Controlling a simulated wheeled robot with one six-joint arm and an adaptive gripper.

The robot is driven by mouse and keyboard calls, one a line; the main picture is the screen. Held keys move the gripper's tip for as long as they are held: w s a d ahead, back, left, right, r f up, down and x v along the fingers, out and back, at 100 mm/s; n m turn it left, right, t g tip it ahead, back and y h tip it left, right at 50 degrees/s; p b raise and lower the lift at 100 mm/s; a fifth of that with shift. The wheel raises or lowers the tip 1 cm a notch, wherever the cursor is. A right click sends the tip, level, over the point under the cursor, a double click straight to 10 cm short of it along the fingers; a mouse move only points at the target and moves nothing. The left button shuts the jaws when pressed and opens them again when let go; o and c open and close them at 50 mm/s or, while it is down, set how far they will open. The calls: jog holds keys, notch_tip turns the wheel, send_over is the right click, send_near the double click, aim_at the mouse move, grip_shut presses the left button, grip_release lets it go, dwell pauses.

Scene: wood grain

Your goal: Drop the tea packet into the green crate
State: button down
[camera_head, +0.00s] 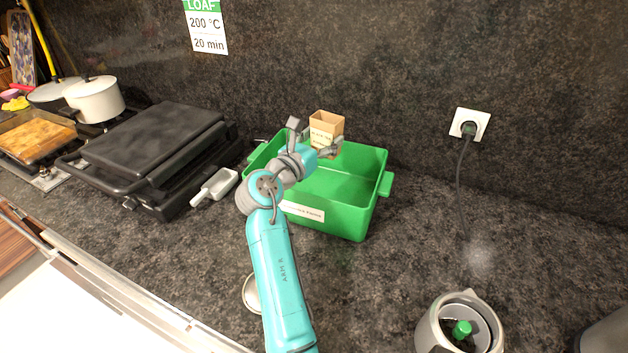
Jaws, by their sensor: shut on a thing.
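The tea packet (326,124) looks like a small tan box-shaped packet with a printed label. My gripper (316,139) is shut on it and holds it upright. The packet appears above the back part of the green crate (350,222). The crate stands on the dark counter with a white label on its front and a handle at its right end. My teal arm hides the crate's left part and some of its inside. The visible right part of its inside looks empty.
A black contact grill (150,145) and a white scoop (215,187) are left of the crate. A grey container with a green knob (461,330) stands at the front right. A cable hangs from the wall socket (469,125).

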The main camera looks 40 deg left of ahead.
jog(key=shift+f, duration=0.7)
jog(key=shift+c, duration=0.2)
grip_release()
jog(key=shift+s, duration=0.1)
jog(key=s+d, duration=0.1)
jog(key=s, duration=1)
jog(key=shift+s, duration=0.4)
jog(key=shift+d, duration=0.1)
